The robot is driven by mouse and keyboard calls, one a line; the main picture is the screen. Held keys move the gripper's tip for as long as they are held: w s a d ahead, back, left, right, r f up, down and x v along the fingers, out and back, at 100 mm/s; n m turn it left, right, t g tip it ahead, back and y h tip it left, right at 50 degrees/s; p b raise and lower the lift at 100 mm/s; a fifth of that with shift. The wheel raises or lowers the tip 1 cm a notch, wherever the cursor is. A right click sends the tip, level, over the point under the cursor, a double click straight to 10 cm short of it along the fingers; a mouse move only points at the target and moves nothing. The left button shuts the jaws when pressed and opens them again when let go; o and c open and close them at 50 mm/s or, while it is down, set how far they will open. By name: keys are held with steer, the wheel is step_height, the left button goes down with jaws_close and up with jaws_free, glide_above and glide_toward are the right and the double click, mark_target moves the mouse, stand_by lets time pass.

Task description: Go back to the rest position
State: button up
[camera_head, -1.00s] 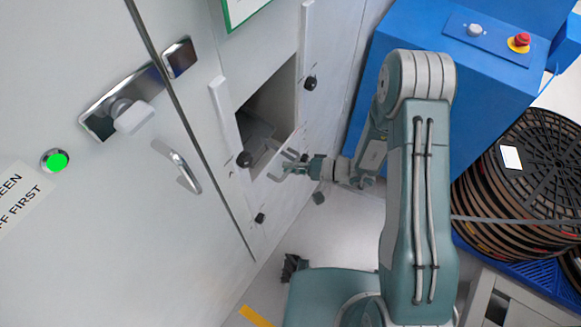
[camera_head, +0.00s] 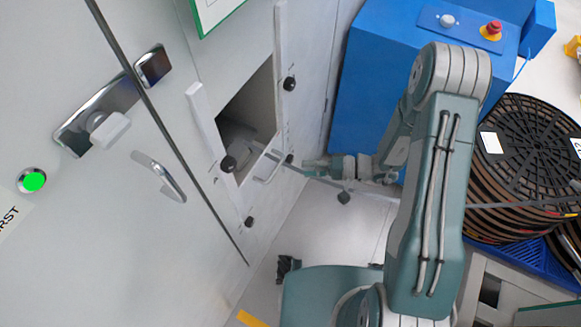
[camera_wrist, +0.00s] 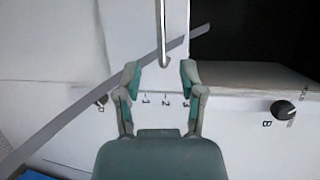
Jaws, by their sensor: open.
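My gripper (camera_head: 312,166) is to the right of the square opening in the white cabinet, at the end of my outstretched arm. In the wrist view my gripper (camera_wrist: 160,76) is open, with its two fingers apart and nothing clamped between them. A thin metal handle (camera_wrist: 163,40) points down towards the gap between the fingertips; it also shows below the opening in the head view (camera_head: 268,170). A long grey strip (camera_wrist: 80,115) runs diagonally behind the fingers. It also crosses behind my arm in the head view.
The white cabinet (camera_head: 185,80) has a dark opening (camera_head: 247,104), black knobs and a door handle (camera_head: 160,178). A blue machine (camera_head: 375,75) with a red button (camera_head: 493,29) stands behind my arm. Stacked reels (camera_head: 525,150) sit on the right. Pale floor (camera_head: 320,220) is clear between.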

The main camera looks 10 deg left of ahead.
steer(key=shift+d+r, duration=0.2)
steer(key=shift+d, duration=1)
steer(key=s+d+r+t+h, duration=0.2)
steer(key=s+d+r+h, duration=0.2)
steer(key=r, duration=0.6)
steer(key=s+d+r+t+h, duration=0.1)
steer(key=s+d+r+h, duration=0.3)
steer(key=r, duration=0.6)
steer(key=s+d+r+t+h, duration=0.2)
steer(key=s+d+r+h, duration=0.2)
steer(key=s+r+h, duration=0.2)
step_height(320, 180, up, 4)
steer(key=shift+s+r+n+t+h, duration=0.1)
steer(key=shift+s+n+t+h, duration=0.25)
steer(key=shift+h, duration=0.65)
steer(key=shift+w, duration=0.15)
